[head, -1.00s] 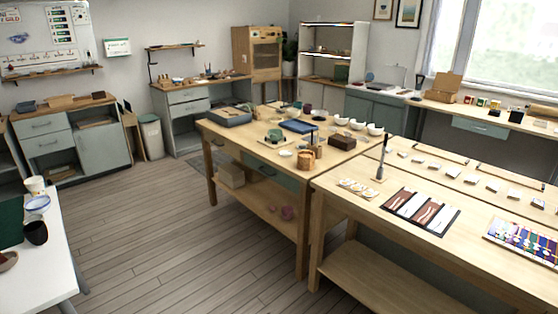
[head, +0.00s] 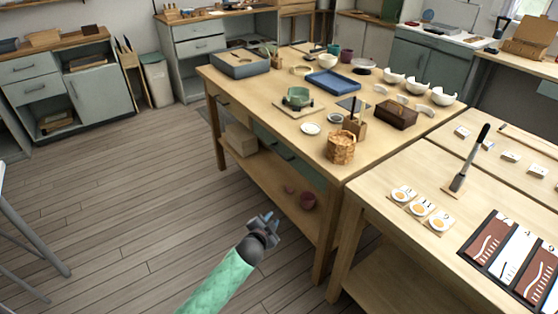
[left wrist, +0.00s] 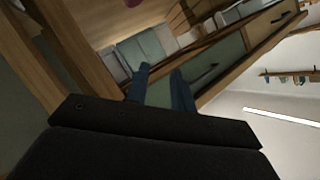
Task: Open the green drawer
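The green drawer (head: 290,158) is set in the long side of the middle wooden table, under its top. In the left wrist view, its green front (left wrist: 220,58) shows with a dark bar handle (left wrist: 204,74), and it looks flush with the table. My left gripper (head: 270,220) is in front of the table, lower in the picture than the drawer and apart from it. In the left wrist view its two fingers (left wrist: 160,80) are spread with nothing between them, and the right finger overlaps part of the green front. My right gripper is not in view.
A pale wood drawer (left wrist: 272,22) with a dark handle sits beside the green one. The lower shelf (head: 262,186) holds a box (head: 241,139) and small reddish bowls (head: 307,201). A second table (head: 385,228) stands at right.

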